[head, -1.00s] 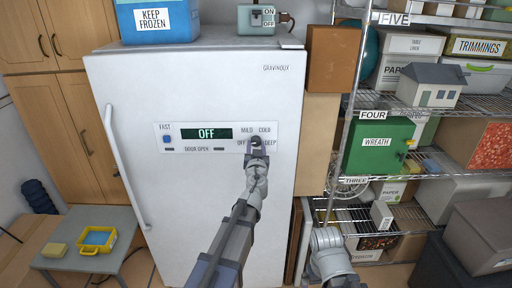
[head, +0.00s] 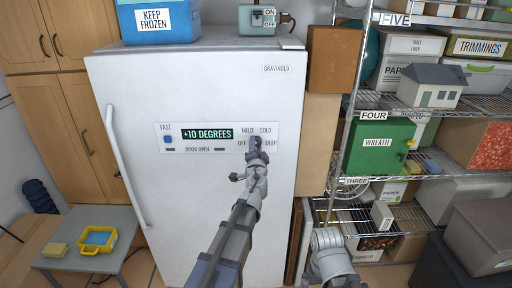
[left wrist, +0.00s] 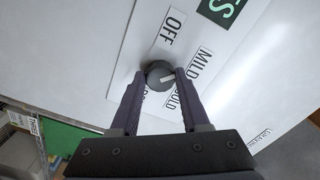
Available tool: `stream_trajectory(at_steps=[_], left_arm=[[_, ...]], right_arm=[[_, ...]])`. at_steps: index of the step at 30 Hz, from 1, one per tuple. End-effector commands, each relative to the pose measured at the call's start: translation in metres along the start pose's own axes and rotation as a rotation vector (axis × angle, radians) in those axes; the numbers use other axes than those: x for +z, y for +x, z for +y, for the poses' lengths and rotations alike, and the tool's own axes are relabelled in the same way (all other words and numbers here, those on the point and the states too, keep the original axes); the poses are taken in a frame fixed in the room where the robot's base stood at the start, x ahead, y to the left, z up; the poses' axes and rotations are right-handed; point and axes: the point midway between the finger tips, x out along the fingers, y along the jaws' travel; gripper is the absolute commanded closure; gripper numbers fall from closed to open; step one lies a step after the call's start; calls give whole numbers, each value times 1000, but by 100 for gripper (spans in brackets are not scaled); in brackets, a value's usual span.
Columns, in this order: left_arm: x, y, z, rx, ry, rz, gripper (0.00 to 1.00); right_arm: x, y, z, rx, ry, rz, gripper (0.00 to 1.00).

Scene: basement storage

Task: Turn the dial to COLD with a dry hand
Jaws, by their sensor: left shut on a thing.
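The white freezer (head: 210,90) has a control panel on its front with a display (head: 207,134) reading "+10 DEGREES". The dark round dial (left wrist: 159,74) sits among the labels OFF, MILD, COLD and DEEP. In the left wrist view its white mark points toward MILD. My left gripper (head: 256,146) is at the panel, and its two fingers (left wrist: 158,80) are shut on the dial's sides. In the head view the gripper mostly hides the dial. Part of my right arm shows at the lower right, but its gripper is out of view.
A small table (head: 125,222) at left holds a yellow tray (head: 82,249) with blue inside and a yellow block (head: 57,250). A wire shelf (head: 345,190) with boxes stands at right. A brown box (head: 332,58) is stacked beside the freezer.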

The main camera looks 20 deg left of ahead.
Motion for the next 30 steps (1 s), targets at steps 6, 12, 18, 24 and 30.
stream_trajectory(at_steps=[6,12,18,24,30], left_arm=[[0,0,-1,0,204,1,100],[0,0,-1,0,394,1,100],[-1,0,-2,0,584,1,100],[-1,0,-2,0,774,1,100],[-2,-1,-2,0,960,2,100]], right_arm=[[0,-1,0,0,0,0,0],[0,-1,0,0,0,0,0],[0,-2,0,0,0,0,0],[0,-2,0,0,0,0,0],[0,-3,0,0,0,0,0]])
